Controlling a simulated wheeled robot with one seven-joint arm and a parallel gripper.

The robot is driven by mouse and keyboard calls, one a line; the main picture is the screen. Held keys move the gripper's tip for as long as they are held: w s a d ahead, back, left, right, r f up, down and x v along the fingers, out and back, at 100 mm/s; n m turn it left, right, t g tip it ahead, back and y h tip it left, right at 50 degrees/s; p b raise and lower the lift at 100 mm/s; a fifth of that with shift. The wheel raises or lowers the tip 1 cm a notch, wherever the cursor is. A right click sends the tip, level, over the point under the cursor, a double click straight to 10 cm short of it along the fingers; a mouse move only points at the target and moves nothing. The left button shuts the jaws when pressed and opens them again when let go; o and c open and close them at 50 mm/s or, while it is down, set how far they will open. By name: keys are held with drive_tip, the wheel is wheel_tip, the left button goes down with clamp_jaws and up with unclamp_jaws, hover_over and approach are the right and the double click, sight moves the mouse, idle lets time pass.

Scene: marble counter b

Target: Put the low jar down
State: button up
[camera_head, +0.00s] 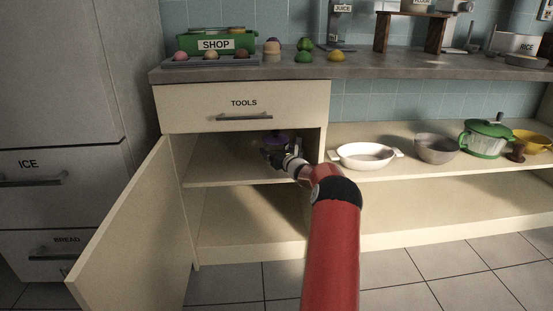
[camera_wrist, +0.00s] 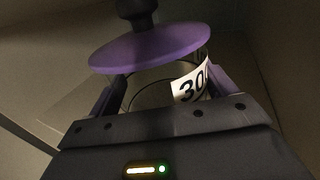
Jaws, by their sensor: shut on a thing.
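The low jar is a clear jar with a purple lid, a dark knob and a white label that reads "30", partly cut off. It fills the upper part of the wrist view (camera_wrist: 150,75), between the two fingers of my gripper (camera_wrist: 158,92). My gripper is shut on it. In the head view the jar (camera_head: 276,138) is inside the open cabinet, over the upper shelf (camera_head: 215,168), with my gripper (camera_head: 278,151) in front of it. I cannot tell whether the jar's base touches the shelf; my gripper hides it.
The open cabinet door (camera_head: 128,232) stands at the left, and the cabinet's right wall is close to my gripper. The TOOLS drawer (camera_head: 244,107) is shut above. A white dish (camera_head: 365,156) and a grey bowl (camera_head: 436,148) stand on the right shelf. The upper shelf's left part is clear.

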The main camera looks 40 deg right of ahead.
drive_tip(key=shift+f, duration=1.65)
drive_tip(key=shift+f, duration=0.1)
drive_tip(key=o, duration=1)
drive_tip(key=shift+f, duration=0.1)
drive_tip(key=shift+o, duration=0.2)
